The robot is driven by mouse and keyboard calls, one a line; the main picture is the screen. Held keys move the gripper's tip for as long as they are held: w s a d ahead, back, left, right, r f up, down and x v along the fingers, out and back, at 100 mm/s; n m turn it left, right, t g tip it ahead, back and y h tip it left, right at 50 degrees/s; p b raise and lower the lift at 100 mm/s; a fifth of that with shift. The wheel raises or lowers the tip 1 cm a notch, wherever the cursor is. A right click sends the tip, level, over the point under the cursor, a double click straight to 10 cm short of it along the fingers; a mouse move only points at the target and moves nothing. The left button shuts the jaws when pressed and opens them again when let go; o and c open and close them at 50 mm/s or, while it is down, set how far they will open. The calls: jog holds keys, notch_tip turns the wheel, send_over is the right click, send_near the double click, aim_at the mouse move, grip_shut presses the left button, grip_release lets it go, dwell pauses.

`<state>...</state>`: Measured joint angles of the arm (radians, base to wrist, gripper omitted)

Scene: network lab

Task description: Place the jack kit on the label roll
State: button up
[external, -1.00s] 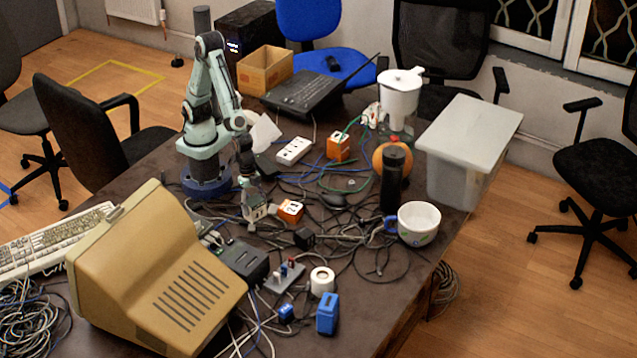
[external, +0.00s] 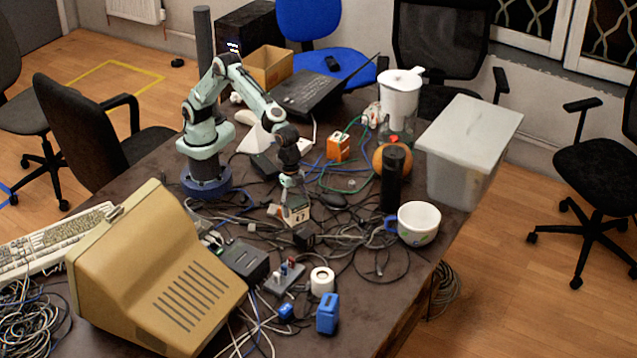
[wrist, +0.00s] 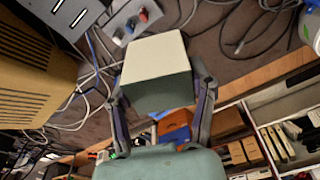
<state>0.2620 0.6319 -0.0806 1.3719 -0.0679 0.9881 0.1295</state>
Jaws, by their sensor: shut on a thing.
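The jack kit (external: 298,213), a small box with pale and orange faces, sits between the fingers of my gripper (external: 291,201) in the middle of the cluttered table. The label roll (external: 322,281), a short white cylinder with a dark centre hole, stands upright near the table's front, below and right of the gripper in the external view. I cannot make it out in the wrist view.
Cables cover much of the table. A small block with coloured knobs (external: 285,278) stands left of the roll, a blue box (external: 327,313) in front. A black bottle (external: 391,180) and a white mug (external: 418,223) stand right. A beige monitor (external: 160,270) is at left.

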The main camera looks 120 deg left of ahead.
jog(key=w+d+f, duration=0.1)
jog(key=w+f, duration=0.1)
jog(key=w, duration=0.1)
jog(key=w+d+f, duration=0.1)
jog(key=w+f, duration=0.1)
jog(key=w, duration=0.1)
jog(key=w+d+f, duration=0.1)
jog(key=w+f, duration=0.2)
jog(key=shift+f, duration=0.1)
jog(key=shift+w+d+f, duration=0.15)
jog(key=shift+w+f, duration=0.4)
jog(key=shift+f, duration=1.65)
jog(key=o, duration=1.2)
jog(key=shift+f, duration=0.1)
